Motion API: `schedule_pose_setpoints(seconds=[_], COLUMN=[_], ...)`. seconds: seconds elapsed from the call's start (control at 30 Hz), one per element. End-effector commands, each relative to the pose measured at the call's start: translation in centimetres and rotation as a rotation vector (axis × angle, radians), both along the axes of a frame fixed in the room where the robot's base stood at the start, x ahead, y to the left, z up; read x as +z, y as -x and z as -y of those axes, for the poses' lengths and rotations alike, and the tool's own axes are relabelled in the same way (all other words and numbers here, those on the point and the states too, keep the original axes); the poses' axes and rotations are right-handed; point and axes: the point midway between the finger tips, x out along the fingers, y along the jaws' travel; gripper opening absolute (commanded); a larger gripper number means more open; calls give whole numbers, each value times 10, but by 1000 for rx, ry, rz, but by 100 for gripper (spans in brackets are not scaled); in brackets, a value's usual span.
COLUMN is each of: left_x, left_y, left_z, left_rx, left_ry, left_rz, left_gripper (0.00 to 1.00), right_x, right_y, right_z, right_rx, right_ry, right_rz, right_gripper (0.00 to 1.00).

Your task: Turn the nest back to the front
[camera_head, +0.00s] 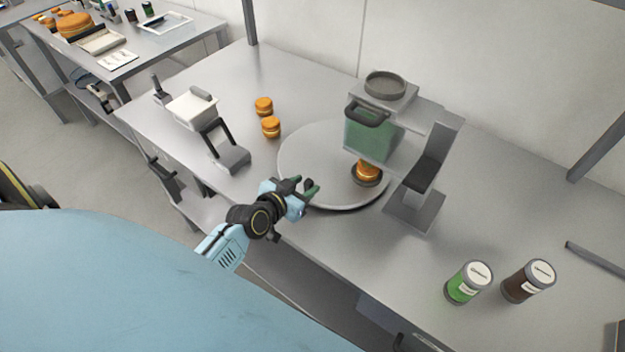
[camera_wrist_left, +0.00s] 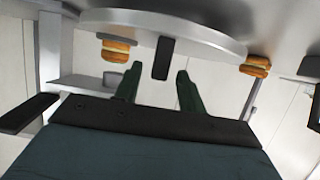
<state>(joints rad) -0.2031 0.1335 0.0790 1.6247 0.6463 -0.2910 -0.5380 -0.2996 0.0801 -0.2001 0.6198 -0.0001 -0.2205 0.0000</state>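The round grey turntable (camera_head: 310,155) lies on the table, and its rim (camera_wrist_left: 200,38) crosses the top of the left wrist view. The nest, a dark round holder (camera_head: 355,178), sits on its right part with an orange filled round (camera_head: 368,166) in it, under the green-tank dispenser (camera_head: 372,135). My left gripper (camera_head: 305,187) is at the turntable's front-left edge. In the left wrist view its two green fingers (camera_wrist_left: 157,78) are spread and empty. A black tab (camera_wrist_left: 162,58) at the rim shows between their tips; contact cannot be told. My right gripper is out of view.
Two orange rounds (camera_head: 271,127) stand left of the turntable. A white-topped device (camera_head: 192,108) stands further left. A green jar (camera_head: 467,283) and a brown jar (camera_head: 528,281) stand at the front right. A grey stand (camera_head: 425,185) flanks the turntable's right side.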

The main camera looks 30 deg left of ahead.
Motion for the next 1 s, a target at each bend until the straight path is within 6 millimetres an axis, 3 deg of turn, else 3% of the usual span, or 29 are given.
schedule_pose_setpoints(seconds=[0.1, 0.3, 0.67, 1.0], left_x=[-7, -15, -17, -17], left_y=[-19, -36, -40, -40], left_z=[2, 3, 3, 3], left_rx=[0, 1, 0, 0], left_ry=[0, 1, -1, 0], left_rz=[0, 0, -2, -1], left_gripper=[40, 40, 40, 0], right_x=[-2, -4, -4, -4], right_y=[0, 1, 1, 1], right_z=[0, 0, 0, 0], right_rx=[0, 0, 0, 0], right_ry=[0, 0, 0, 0], right_rz=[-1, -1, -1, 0], right_gripper=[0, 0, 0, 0])
